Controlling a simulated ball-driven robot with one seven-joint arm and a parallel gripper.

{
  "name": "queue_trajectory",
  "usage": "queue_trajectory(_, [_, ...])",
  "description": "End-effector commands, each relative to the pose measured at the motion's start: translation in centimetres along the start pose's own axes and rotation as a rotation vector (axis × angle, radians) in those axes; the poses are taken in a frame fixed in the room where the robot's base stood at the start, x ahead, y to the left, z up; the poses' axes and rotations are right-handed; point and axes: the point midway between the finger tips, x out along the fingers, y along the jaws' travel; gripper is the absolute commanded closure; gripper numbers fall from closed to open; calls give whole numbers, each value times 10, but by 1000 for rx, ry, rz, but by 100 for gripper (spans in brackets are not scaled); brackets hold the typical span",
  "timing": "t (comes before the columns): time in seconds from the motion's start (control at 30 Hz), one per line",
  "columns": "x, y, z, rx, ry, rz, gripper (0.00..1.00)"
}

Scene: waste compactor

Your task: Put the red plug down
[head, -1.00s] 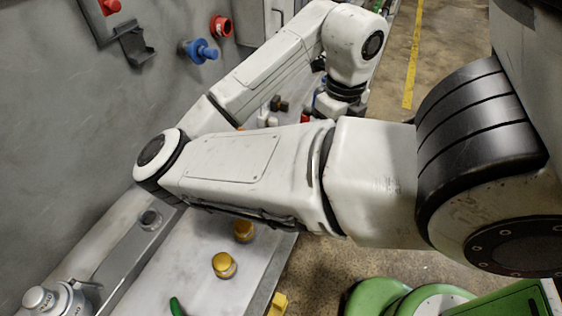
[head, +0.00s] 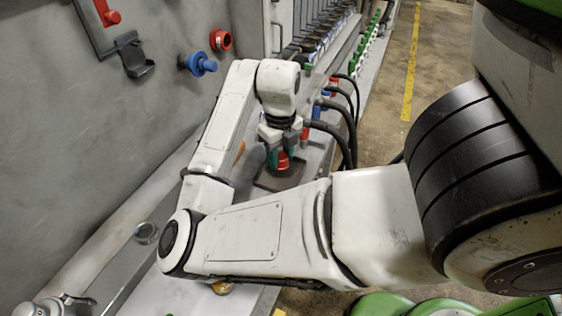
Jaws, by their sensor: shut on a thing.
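The red plug (head: 284,160) is between the fingers of my gripper (head: 284,155), which is shut on it. The gripper points down at the end of my arm, above the ledge along the wall. A dark flat square pad (head: 279,180) lies on the ledge directly below the plug. The plug's lower end is close over the pad; I cannot tell whether it touches. My fingers hide part of the plug.
A blue plug (head: 202,64) and a red ring socket (head: 221,40) sit on the grey wall. Black cables (head: 345,125) arch just right of my gripper. A yellow knob (head: 222,287) shows partly under my arm. Floor lies to the right.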

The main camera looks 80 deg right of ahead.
Motion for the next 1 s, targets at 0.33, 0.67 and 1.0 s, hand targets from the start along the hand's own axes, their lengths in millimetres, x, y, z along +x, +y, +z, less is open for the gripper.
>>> queue_trajectory(0.33, [27, -1, -1, 1, 0, 0, 96])
queue_trajectory(0.67, [30, -1, -1, 1, 0, 0, 51])
queue_trajectory(1.0, [30, -1, -1, 1, 0, 0, 34])
